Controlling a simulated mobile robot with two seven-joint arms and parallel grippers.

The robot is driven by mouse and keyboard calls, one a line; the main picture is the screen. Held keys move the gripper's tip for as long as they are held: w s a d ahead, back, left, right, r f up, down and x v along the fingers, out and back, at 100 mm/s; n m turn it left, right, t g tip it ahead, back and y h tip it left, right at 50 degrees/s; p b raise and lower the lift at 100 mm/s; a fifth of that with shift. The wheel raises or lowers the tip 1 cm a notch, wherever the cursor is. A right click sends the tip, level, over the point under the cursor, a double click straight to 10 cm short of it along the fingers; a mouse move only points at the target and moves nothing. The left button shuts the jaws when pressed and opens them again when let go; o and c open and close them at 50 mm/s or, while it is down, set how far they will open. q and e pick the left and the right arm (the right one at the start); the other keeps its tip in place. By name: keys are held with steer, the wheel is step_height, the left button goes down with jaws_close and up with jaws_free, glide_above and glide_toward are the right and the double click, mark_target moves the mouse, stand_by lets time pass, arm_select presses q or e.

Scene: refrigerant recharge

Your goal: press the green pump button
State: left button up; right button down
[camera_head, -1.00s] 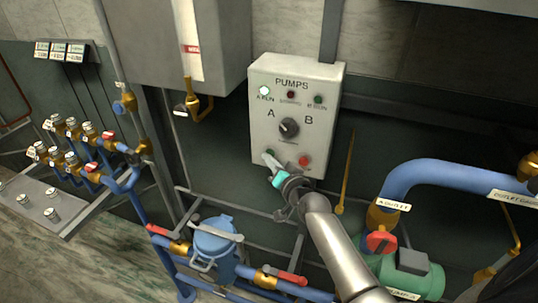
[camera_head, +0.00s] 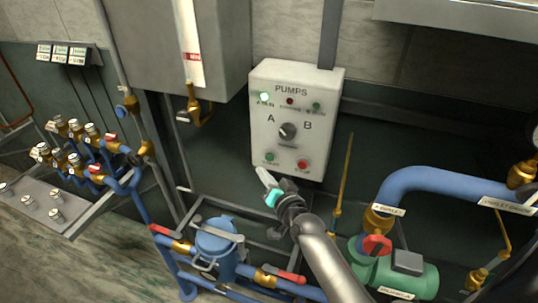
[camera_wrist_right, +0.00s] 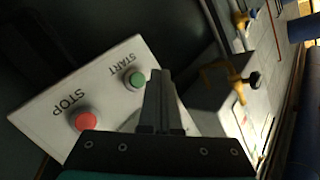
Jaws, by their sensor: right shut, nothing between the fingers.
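The green pump button (camera_head: 270,157), labelled START in the wrist view (camera_wrist_right: 136,79), sits at the lower left of the white PUMPS panel (camera_head: 262,130). It is uncovered in both views. My right gripper (camera_head: 263,176) is shut and empty, its fingertips just below and in front of the button, apart from it in the head view. In the right wrist view the closed fingers (camera_wrist_right: 160,90) stand beside the green button. The red STOP button (camera_head: 302,164) is to the right of the green one. The A RUN lamp (camera_head: 264,98) glows bright. My left gripper is not in view.
The A/B selector knob (camera_head: 288,131) is on the panel above the buttons. Below stand a blue strainer (camera_head: 215,245) and pipes with red-handled valves. A green pump (camera_head: 405,277) and a thick blue pipe (camera_head: 440,182) are at the right.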

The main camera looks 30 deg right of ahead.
steer(key=shift+s+a+p, duration=0.4)
steer(key=shift+s+a, duration=0.3)
steer(key=shift+a, duration=0.1)
steer(key=s+a+f+n+g+b, duration=0.2)
steer(key=s+f+b, duration=0.25)
steer(key=f, duration=0.75)
steer(key=s+a+f+n+g+y+b, duration=0.1)
steer(key=s+f+g+b, duration=0.35)
steer(key=f, duration=0.75)
steer(key=s+a+f+n+g+b, duration=0.1)
steer(key=s+a+f+n+b, duration=0.1)
steer(key=s+f, duration=0.75)
steer(key=s+f+n+g+b, duration=0.5)
steer(key=s+f+g+b, duration=0.3)
steer(key=s+f, duration=1.7)
steer(key=shift+s+f+b, duration=0.4)
steer(key=shift+s+b, duration=0.25)
steer(key=shift+s, duration=0.4)
